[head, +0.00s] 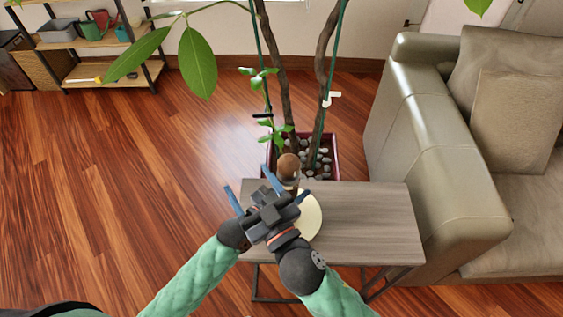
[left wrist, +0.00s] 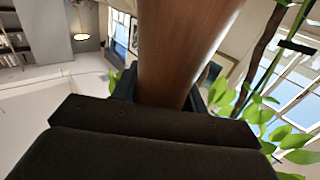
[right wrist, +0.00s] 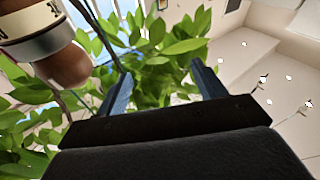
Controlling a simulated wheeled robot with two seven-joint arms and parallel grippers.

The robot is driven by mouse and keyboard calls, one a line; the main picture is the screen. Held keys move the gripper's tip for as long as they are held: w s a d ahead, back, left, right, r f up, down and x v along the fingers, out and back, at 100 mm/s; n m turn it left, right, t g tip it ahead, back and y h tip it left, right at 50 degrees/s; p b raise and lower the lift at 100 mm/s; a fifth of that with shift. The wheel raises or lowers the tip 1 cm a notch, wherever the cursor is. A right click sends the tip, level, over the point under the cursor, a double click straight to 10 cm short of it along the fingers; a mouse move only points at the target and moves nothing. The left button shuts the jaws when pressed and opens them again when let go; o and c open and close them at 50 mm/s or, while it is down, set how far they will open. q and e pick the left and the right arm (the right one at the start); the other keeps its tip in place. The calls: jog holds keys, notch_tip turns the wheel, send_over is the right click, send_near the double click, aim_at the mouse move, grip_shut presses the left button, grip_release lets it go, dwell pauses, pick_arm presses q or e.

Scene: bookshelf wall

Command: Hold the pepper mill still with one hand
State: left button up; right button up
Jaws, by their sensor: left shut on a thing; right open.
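The pepper mill (head: 289,166), brown with a rounded top, stands over the side table in the head view; its lower part is hidden by my grippers. My left gripper (head: 285,191) is shut on it. In the left wrist view the mill's brown wooden body (left wrist: 185,50) fills the space between the fingers. My right gripper (head: 247,181) is open and empty, just left of the mill. In the right wrist view the mill's brown end and pale lettered band (right wrist: 38,32) show at upper left, outside the open fingers (right wrist: 160,85).
A cream round plate (head: 309,218) lies on the grey wooden side table (head: 370,215), partly hidden by my grippers. A potted plant (head: 325,172) stands behind the table, its leaves reaching forward. A grey sofa (head: 425,150) is at the right. The floor at left is clear.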

notch_tip(320, 180, down, 3)
jog(key=s+n+g+y, duration=0.2)
jog(key=n+g+y, duration=0.2)
jog(key=g, duration=0.1)
jog(key=n+g+y, duration=0.2)
jog(key=g, duration=0.5)
send_near(281, 164)
jog(key=shift+h, duration=0.3)
jog(key=shift+w+d+f+x, duration=0.1)
jog(key=shift+w+f+x, duration=0.15)
jog(key=shift+x, duration=1.45)
jog(key=shift+w+d+f+x, duration=0.1)
jog(key=shift+w+f+x, duration=0.15)
jog(key=shift+x, duration=1.5)
jog(key=shift+w+f+x, duration=0.2)
jog(key=shift+f+x, duration=0.05)
jog(key=shift+x, duration=1.45)
jog(key=c, duration=1)
jog(key=shift+o, duration=0.2)
